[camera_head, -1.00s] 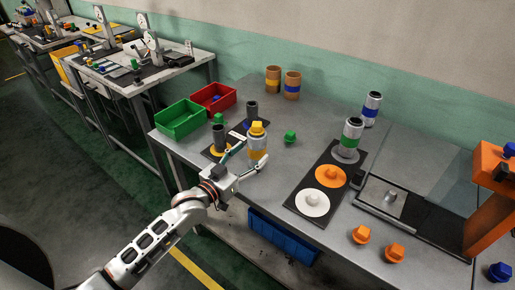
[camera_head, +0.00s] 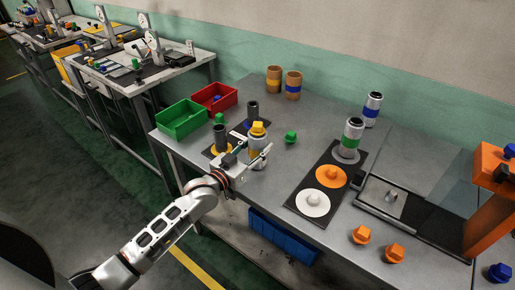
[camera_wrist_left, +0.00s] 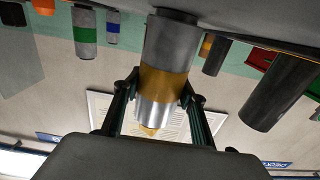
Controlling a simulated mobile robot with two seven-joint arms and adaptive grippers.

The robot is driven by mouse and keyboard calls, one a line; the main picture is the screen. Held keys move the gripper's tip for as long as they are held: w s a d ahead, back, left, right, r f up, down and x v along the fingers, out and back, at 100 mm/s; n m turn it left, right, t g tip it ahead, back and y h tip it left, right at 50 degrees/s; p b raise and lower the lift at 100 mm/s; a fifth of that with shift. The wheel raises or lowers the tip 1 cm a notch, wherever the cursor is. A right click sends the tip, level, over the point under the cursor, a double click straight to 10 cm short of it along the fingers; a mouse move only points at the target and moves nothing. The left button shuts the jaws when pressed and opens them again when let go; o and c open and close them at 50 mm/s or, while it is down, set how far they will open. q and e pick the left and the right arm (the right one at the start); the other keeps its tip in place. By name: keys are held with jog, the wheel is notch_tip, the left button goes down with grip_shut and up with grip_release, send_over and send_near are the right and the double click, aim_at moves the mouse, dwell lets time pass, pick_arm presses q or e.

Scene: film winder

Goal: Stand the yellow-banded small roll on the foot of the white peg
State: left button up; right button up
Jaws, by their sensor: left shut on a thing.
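The yellow-banded small roll (camera_head: 258,147) is silver with a yellow cap on top. It stands upright towards the left of the table, beside a dark post. My left gripper (camera_head: 257,159) has its fingers on both sides of this roll and is shut on it. In the left wrist view the roll (camera_wrist_left: 165,84) sits between the two fingers (camera_wrist_left: 160,92), its yellow band showing. The white peg (camera_head: 313,199) rises from a round white foot (camera_head: 315,211) at the near end of a black mat; the foot is empty. My right gripper is not in view.
The mat (camera_head: 297,204) also holds an orange peg (camera_head: 332,174) and a green-banded roll (camera_head: 352,137). A blue-banded roll (camera_head: 371,108) and two tan rolls (camera_head: 292,85) stand behind. A green knob (camera_head: 290,137) lies between gripper and mat. Green and red bins (camera_head: 181,121) are at left.

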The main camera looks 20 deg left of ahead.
aim_at(254, 129)
pick_arm(q)
jog(key=shift+r, duration=0.1)
